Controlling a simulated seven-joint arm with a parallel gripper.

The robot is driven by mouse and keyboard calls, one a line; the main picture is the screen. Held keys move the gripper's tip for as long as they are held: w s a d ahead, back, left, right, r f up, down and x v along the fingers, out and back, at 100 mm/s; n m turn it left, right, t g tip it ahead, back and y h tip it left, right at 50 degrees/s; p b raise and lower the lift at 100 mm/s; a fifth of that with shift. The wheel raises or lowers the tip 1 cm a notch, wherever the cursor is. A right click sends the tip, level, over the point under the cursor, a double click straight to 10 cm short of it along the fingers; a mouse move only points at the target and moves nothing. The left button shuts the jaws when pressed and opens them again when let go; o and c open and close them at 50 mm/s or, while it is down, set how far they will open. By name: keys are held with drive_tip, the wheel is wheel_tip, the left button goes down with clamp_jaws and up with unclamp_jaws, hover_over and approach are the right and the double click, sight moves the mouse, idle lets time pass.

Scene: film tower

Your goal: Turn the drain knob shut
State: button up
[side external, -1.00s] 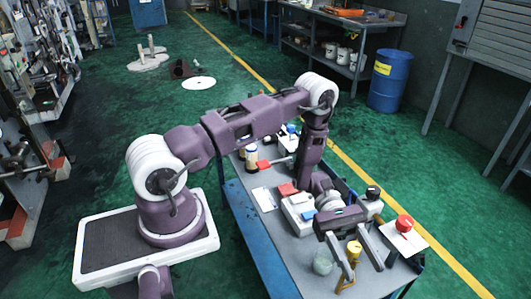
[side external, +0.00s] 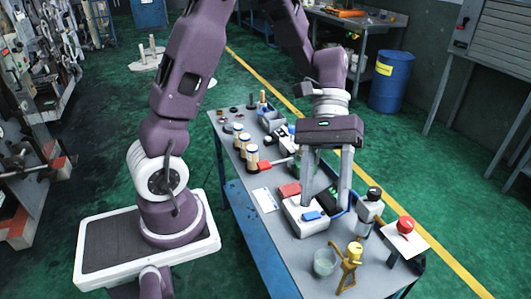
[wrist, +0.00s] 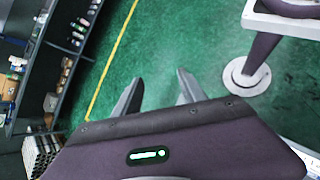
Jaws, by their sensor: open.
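My gripper (side external: 326,203) is open over the bench in the side external view, fingers pointing down. Nothing shows between its fingers, which also appear apart in the wrist view (wrist: 160,88). Below and around them in the picture is a white box (side external: 303,222) with a blue piece (side external: 312,215) on it. A red piece (side external: 290,189) lies just left of the fingers. A red handle (side external: 265,167) on a pale shaft sticks out left of the gripper. A black-topped grey fitting (side external: 372,205) stands to the right. I cannot tell which part is the drain knob.
A red button on a white plate (side external: 403,240), a clear glass (side external: 324,263) and a yellow figure-like stand (side external: 350,265) occupy the bench's near end. Several capped bottles (side external: 252,157) stand along its left side. Bare bench (side external: 285,245) shows front left.

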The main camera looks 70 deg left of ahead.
drive_tip(key=s+a+r+m+t+y, duration=0.5)
drive_tip(key=s+r+t+y, duration=0.1)
drive_tip(key=s+t, duration=0.1)
drive_tip(key=shift+s+r+y, duration=0.3)
drive_tip(key=shift+s+r, duration=0.05)
drive_tip(key=shift+s, duration=0.5)
